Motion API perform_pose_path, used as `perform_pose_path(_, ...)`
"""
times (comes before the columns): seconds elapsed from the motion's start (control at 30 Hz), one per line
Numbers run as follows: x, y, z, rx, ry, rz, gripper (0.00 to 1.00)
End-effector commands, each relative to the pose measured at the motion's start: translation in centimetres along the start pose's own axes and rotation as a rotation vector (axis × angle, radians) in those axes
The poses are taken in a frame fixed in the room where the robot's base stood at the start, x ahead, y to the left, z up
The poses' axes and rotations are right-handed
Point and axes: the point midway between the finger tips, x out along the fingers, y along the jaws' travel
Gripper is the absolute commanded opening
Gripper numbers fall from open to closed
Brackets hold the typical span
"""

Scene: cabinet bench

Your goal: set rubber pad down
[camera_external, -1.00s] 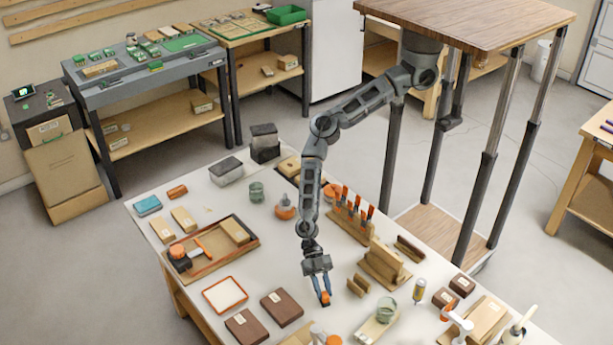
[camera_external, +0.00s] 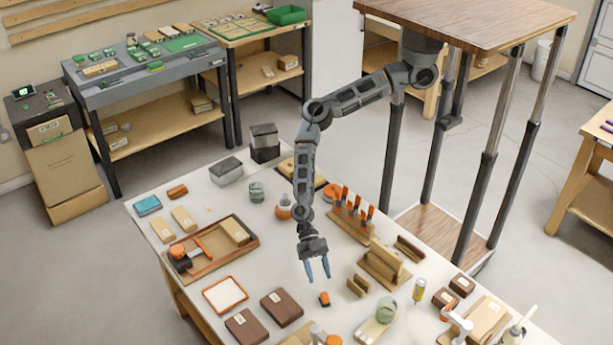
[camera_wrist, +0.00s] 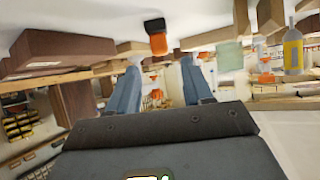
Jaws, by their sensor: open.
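The rubber pad (camera_external: 324,299) is a small block, orange with a dark part. It rests on the white bench top (camera_external: 263,262) in the external view, and it also shows in the wrist view (camera_wrist: 158,43), beyond the fingertips. My gripper (camera_external: 318,270) is open and empty, above and slightly left of the pad and apart from it. In the wrist view my two blue fingers (camera_wrist: 163,80) are spread wide with nothing between them.
Dark brown boxes (camera_external: 282,307) lie left of the pad. Small wooden blocks (camera_external: 358,285) stand to its right, with a rack of orange-handled tools (camera_external: 352,222) behind. A white orange-rimmed tray (camera_external: 225,294) lies further left. Bare bench surrounds the pad.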

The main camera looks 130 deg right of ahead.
Motion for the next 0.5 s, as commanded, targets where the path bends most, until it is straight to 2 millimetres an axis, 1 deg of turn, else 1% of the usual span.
perform_pose_path(0.03,-1.3,0.1,0.0,0.0,0.0,0.001,0.5)
perform_pose_path(0.2,-4.3,0.0,0.1,-0.001,-0.001,0.001,0.5)
perform_pose_path(0.33,-5.7,0.0,0.1,-0.002,-0.001,0.0,0.5)
perform_pose_path(0.5,-6.4,-0.1,0.1,-0.001,0.0,-0.001,0.5)
